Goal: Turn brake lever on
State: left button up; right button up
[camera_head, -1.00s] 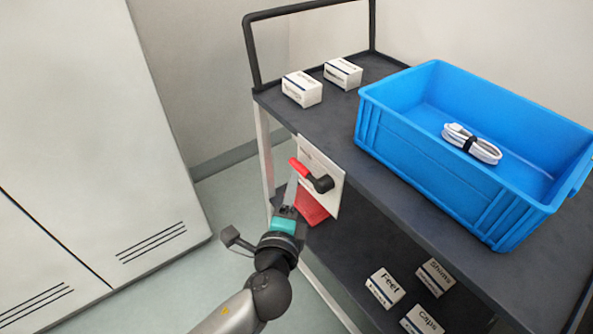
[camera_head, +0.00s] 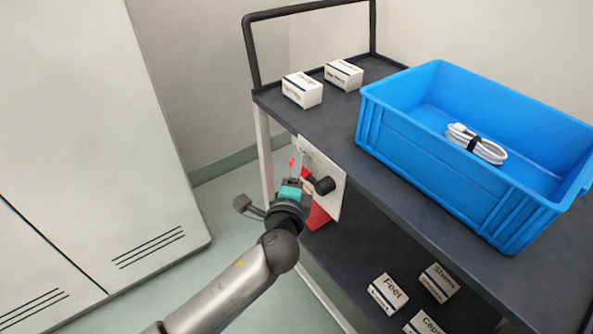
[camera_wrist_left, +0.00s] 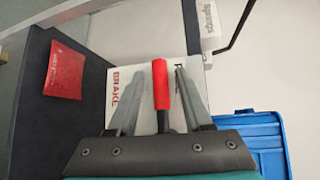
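The brake lever has a red handle (camera_wrist_left: 162,85) and a black hub (camera_head: 322,186), mounted on a white plate (camera_head: 333,200) on the side of the cart. In the wrist view the plate bears the word BRAKE. My left gripper (camera_head: 299,165) is at the lever, partly hiding the red handle in the head view. In the wrist view its two fingers (camera_wrist_left: 157,92) are spread, with the red handle between them, nearer the right finger. Contact cannot be told. My right gripper is not in view.
A blue crate (camera_head: 395,150) with a bundled white cable (camera_head: 476,145) stands on the dark cart top (camera_head: 300,118). A red item (camera_head: 318,215) and several white boxes (camera_head: 388,294) are on the lower shelf. A pale cabinet (camera_head: 80,120) stands left.

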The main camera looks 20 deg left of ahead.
pick_arm(q)
grip_shut()
dwell(1.2)
